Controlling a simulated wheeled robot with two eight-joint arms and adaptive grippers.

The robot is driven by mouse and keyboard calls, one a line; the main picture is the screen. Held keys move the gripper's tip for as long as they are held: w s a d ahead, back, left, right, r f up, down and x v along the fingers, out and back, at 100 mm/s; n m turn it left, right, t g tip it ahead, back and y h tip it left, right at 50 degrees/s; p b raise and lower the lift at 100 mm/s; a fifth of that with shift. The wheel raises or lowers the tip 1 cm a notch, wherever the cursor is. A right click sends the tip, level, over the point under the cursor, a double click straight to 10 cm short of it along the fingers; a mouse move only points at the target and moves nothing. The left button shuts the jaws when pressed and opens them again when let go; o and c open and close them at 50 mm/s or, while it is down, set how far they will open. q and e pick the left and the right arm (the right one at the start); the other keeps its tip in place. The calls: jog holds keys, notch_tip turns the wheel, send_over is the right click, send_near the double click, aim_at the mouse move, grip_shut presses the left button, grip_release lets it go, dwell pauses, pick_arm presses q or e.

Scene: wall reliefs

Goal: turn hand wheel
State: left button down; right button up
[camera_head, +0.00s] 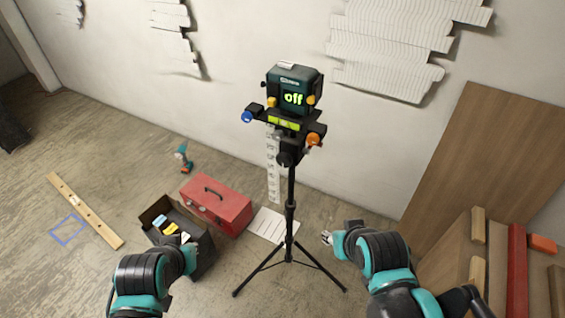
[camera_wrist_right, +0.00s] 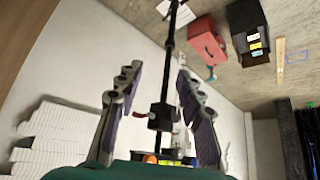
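A dark green device (camera_head: 292,92) stands on a black tripod (camera_head: 290,215), and its screen reads "off". A blue knob (camera_head: 247,117) sits at its left side and an orange round knob (camera_head: 313,139) at its lower right. I cannot tell which part is the hand wheel. My right gripper (camera_head: 327,238) is below and right of the device, apart from it. In the right wrist view its two fingers (camera_wrist_right: 157,76) are spread, with the tripod pole and device seen between and beyond them. My left gripper (camera_head: 187,242) is low at left beside a black box; its fingers are unclear.
A red toolbox (camera_head: 216,203) and an open black box (camera_head: 178,222) with small coloured items stand left of the tripod. A teal drill (camera_head: 183,157) and a yellow level (camera_head: 85,210) lie on the floor. Wooden boards (camera_head: 480,160) lean at right.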

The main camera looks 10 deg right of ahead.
jog(key=o, duration=0.5)
jog(key=shift+o, duration=1)
jog(key=shift+w+n, duration=0.25)
jog(key=shift+n, duration=0.15)
jog(key=w+f+n+h+b, duration=0.15)
jog(key=w+n+h, duration=0.25)
jog(key=w+n, duration=0.5)
jog(key=n+t+h+b, duration=0.2)
jog(key=n+t+h, duration=0.3)
jog(key=n, duration=1)
send_near(283, 161)
jog(key=d+f, duration=0.2)
jog(key=d, duration=0.5)
jog(key=w+a+n+t+h, duration=0.1)
jog(key=a+n+t, duration=0.2)
jog(key=a+n, duration=0.25)
jog(key=shift+m, duration=0.35)
jog(key=x, duration=0.2)
jog(key=b+x, duration=0.1)
jog(key=x, duration=0.1)
jog(key=b+x, duration=0.1)
jog(key=x, duration=0.1)
jog(key=shift+w+f, duration=0.2)
jog(key=shift+f, duration=0.2)
jog(key=shift+w+d+r+b, duration=0.1)
jog(key=shift+w+d+b, duration=0.2)
jog(key=shift+w, duration=0.2)
